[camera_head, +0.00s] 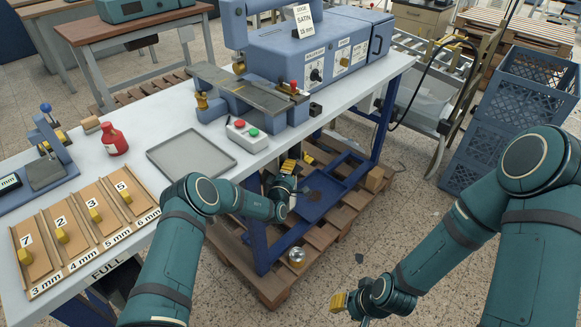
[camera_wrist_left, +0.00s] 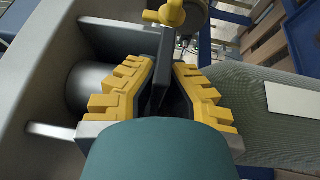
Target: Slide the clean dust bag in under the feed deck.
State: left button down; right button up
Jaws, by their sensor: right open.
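My left gripper (camera_head: 288,166) is below the front edge of the workbench, beside its blue frame. In the left wrist view its yellow fingers (camera_wrist_left: 165,88) stand close on either side of a thin dark upright piece (camera_wrist_left: 165,60); I cannot tell whether they press on it. A ribbed grey-green rounded body with a pale label (camera_wrist_left: 262,118), perhaps the dust bag, lies to the right of the fingers. The feed deck (camera_head: 240,88) appears to be the flat dark plate on the blue machine above. My right gripper (camera_head: 340,301) is open, low over the floor.
A yellow-knobbed part (camera_wrist_left: 172,14) lies just beyond the left fingers. Under the bench are a blue shelf (camera_head: 322,198) and a wooden pallet (camera_head: 270,285). A small shiny round thing (camera_head: 297,256) sits on the pallet. Blue crates (camera_head: 490,140) stand at the right.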

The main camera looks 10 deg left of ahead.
dwell(0.4)
pick_arm(q)
jog(key=c, duration=1.1)
grip_release()
jog(key=shift+o, duration=0.2)
jog(key=shift+f, duration=0.1)
jog(key=s+a, duration=0.2)
jog(key=s, duration=0.9)
jog(key=shift+s+f, duration=0.4)
